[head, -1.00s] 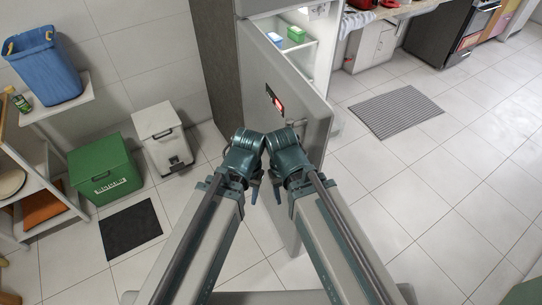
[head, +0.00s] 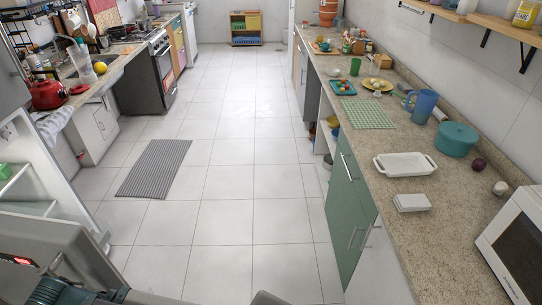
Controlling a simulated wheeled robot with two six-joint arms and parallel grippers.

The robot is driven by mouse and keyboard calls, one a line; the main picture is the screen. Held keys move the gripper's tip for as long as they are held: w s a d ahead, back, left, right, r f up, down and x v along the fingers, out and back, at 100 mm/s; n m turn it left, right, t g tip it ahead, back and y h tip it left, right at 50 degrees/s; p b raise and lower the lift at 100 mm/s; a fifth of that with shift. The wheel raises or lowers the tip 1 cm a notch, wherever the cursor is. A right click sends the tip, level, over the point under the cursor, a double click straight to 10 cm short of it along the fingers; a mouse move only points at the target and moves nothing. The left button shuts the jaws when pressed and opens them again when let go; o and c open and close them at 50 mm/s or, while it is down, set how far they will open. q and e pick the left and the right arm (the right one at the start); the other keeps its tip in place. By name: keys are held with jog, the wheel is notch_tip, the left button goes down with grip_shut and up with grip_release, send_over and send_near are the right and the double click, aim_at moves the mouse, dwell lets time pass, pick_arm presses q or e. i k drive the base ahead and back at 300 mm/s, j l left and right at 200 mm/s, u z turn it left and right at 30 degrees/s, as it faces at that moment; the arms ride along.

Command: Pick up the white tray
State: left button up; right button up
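The white tray (head: 404,164) is a shallow rectangular dish with a handle at each end. It lies flat on the speckled stone counter on the right in the head view, and nothing covers it. A smaller white rectangular item (head: 411,202) lies just in front of it. Only a dark teal piece of my own arm shows at the bottom left edge, far from the tray. Neither gripper's fingers are in view.
A teal pot (head: 456,139), blue pitcher (head: 423,107) and green checked cloth (head: 366,113) are near the tray. A white microwave (head: 515,245) stands at the counter's near end. The tiled floor (head: 240,165) is open, with a grey mat (head: 154,168) at left.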

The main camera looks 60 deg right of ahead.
aim_at(394, 165)
jog(key=z, duration=3.2)
jog(key=i+j, duration=0.1)
jog(key=j, duration=0.45)
